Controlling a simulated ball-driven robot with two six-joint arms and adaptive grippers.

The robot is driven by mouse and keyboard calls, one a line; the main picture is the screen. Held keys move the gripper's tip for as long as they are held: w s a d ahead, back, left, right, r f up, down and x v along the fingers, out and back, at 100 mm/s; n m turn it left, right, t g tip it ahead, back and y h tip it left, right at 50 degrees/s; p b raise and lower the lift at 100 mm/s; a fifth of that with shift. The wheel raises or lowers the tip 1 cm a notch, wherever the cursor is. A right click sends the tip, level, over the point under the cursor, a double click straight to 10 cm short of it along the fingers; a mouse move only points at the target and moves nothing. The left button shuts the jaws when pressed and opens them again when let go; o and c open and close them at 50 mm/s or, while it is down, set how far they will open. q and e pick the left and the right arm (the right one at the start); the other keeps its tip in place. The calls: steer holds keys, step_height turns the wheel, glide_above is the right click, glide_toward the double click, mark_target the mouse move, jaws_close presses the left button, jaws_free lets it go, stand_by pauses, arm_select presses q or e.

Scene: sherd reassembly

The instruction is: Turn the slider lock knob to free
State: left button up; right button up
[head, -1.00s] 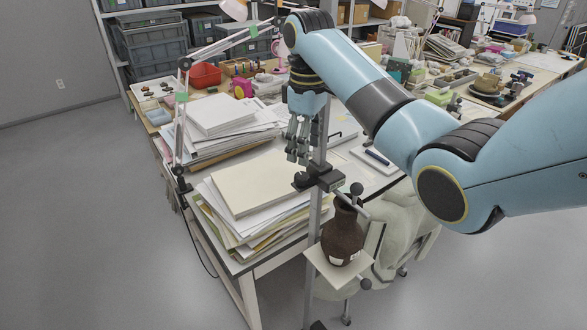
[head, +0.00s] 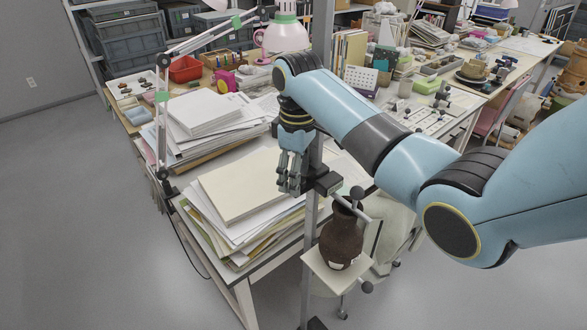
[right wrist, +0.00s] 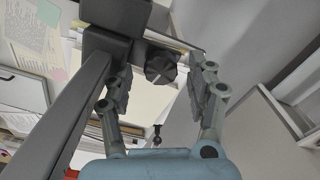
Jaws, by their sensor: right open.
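The slider lock knob (right wrist: 161,66) is black and lobed. In the right wrist view it sits beside the dark slider block (right wrist: 108,52) on the metal post (right wrist: 62,118). My right gripper (right wrist: 160,84) is open, with one finger on each side of the knob; I cannot tell whether either finger touches it. In the head view my right gripper (head: 290,188) hangs just left of the slider block (head: 326,183), and its fingers hide the knob. My left gripper is not in view.
A dark brown vessel (head: 341,240) is held on a white plate (head: 318,266) below the slider, between dark-knobbed rods. A table with paper stacks (head: 240,186) lies behind and left of the post. A desk lamp arm (head: 163,110) stands at the table's left.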

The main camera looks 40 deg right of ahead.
steer(key=shift+s+f, duration=0.1)
steer(key=shift+f, duration=0.25)
steer(key=shift+c, duration=0.7)
steer(key=c, duration=1)
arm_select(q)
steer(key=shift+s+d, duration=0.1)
arm_select(e)
steer(key=shift+n, duration=1.5)
steer(key=o, duration=1.1)
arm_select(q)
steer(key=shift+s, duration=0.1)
arm_select(e)
steer(key=shift+o, duration=0.2)
steer(key=shift+r, duration=0.1)
